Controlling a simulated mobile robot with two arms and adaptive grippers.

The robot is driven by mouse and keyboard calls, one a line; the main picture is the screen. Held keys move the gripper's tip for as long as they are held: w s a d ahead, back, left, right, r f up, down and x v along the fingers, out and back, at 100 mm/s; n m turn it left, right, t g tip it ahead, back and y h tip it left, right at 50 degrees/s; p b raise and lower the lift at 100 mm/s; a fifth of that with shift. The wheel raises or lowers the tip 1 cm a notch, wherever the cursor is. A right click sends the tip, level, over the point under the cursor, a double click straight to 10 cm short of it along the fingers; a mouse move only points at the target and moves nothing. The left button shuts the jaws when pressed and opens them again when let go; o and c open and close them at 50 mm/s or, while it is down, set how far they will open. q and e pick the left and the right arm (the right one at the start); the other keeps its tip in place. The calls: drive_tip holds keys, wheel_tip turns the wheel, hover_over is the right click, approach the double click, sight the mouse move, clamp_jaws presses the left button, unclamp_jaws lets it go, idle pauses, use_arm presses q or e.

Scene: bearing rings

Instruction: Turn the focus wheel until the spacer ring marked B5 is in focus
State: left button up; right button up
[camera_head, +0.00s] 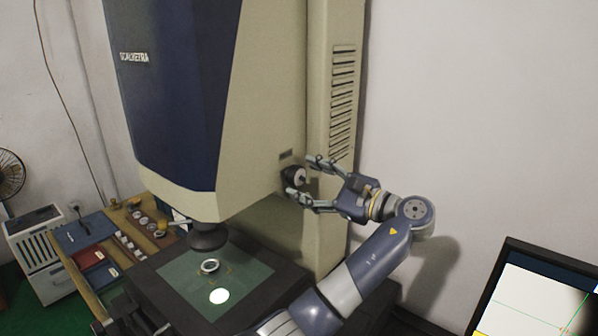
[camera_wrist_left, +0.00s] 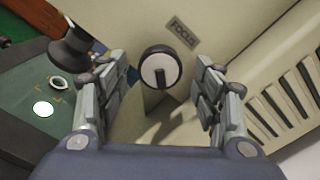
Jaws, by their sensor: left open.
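The focus wheel (camera_head: 294,177) is a black knob with a pale face on the side of the beige and blue measuring machine. In the left wrist view the wheel (camera_wrist_left: 160,68) sits under a FOCUS label (camera_wrist_left: 182,33). My left gripper (camera_head: 303,178) is open, with one finger above and one below the wheel in the head view. In the left wrist view its fingers stand apart on either side, with no contact visible. A metal ring (camera_head: 209,266) lies on the green glass stage (camera_head: 178,272) under the lens (camera_head: 207,238). I cannot read its marking. My right gripper is not in view.
A monitor (camera_head: 530,300) stands at the lower right; its screen is cut off and the ring's image is unclear. A wooden bench (camera_head: 128,262) with several rings and trays is at the left. A vented column (camera_head: 343,100) rises beside the wheel.

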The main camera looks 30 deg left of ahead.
use_arm(q)
drive_tip(key=shift+a+r, duration=0.1)
drive_tip(key=shift+a, duration=1)
drive_tip(key=shift+w+a+p, duration=0.1)
drive_tip(key=shift+a+p, duration=0.2)
drive_tip(key=shift+a, duration=0.05)
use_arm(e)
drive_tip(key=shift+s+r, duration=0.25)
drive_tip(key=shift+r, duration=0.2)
use_arm(q)
drive_tip(key=shift+c, duration=0.6)
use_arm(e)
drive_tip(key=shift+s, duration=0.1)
use_arm(q)
drive_tip(key=c, duration=1)
drive_tip(key=shift+o, duration=0.2)
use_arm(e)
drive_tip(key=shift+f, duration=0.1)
